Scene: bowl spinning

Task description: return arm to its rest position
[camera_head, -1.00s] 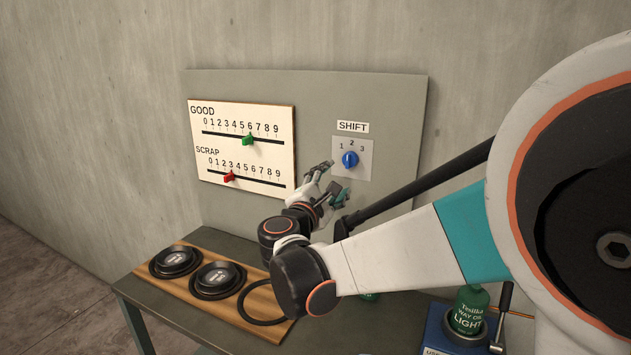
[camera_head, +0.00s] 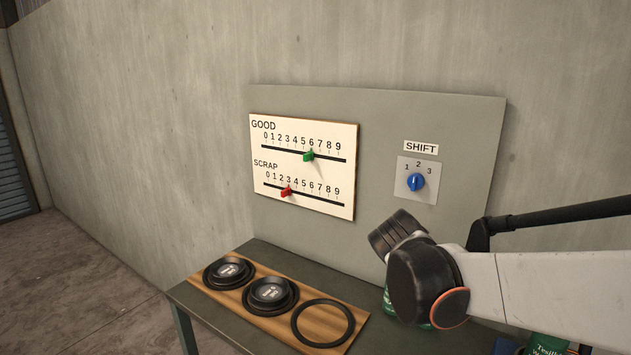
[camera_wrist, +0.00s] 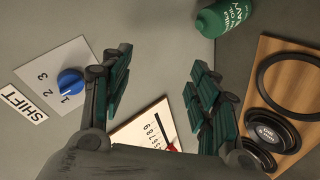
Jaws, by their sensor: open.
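My gripper (camera_wrist: 160,92) is open and empty in the wrist view, its two green-padded fingers spread apart. In the head view my dark wrist joints show at the right of the table in front of the grey panel (camera_head: 470,125), but the fingers cannot be made out there. The wrist view faces the panel. The blue shift knob (camera_wrist: 70,82) lies left of the fingers, and part of the counter board (camera_wrist: 140,132) shows between them. In the head view the knob (camera_head: 416,182) points up near 2.
The counter board (camera_head: 330,140) carries a green slider (camera_head: 309,155) near 6 and a red slider (camera_head: 286,191) near 3. A wooden board (camera_head: 240,302) holds two black round pieces and an empty ring (camera_head: 296,325). A green bottle (camera_wrist: 235,18) stands near it, partly behind my arm in the head view.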

